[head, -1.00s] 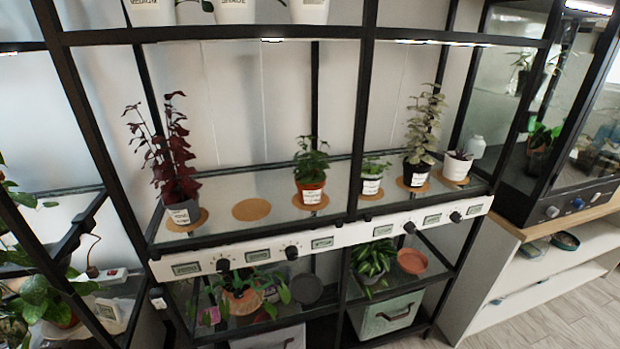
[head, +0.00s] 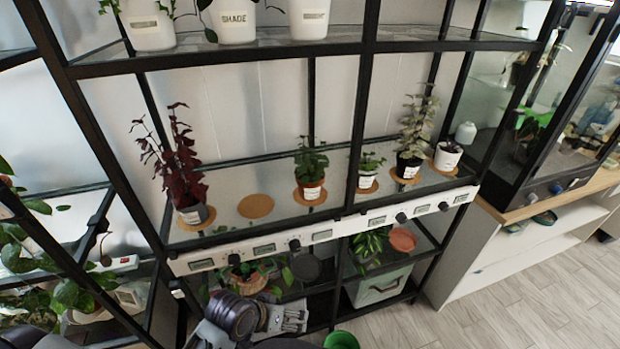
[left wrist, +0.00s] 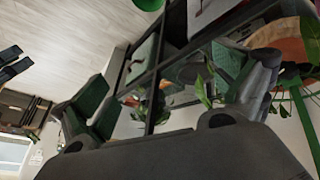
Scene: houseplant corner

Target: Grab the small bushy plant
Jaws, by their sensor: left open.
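A small bushy green plant in a terracotta pot with a white label (head: 310,172) stands upright on a cork disc on the middle glass shelf, near the shelf's centre. I take it as the bushy plant; a smaller green plant in a white pot (head: 368,171) stands to its right. My left gripper (head: 294,318) is at the bottom of the head view, well below and in front of that shelf, and holds nothing. In the left wrist view its open fingers (left wrist: 165,95) spread wide, with shelf frame and leaves beyond. My right gripper is not in view.
An empty cork disc (head: 255,206) lies left of the bushy plant, and a dark red plant (head: 182,170) stands farther left. A white control rail (head: 322,235) runs along the shelf front. Black posts (head: 362,110) divide the rack. A lower-shelf plant (head: 250,280) is close behind my gripper.

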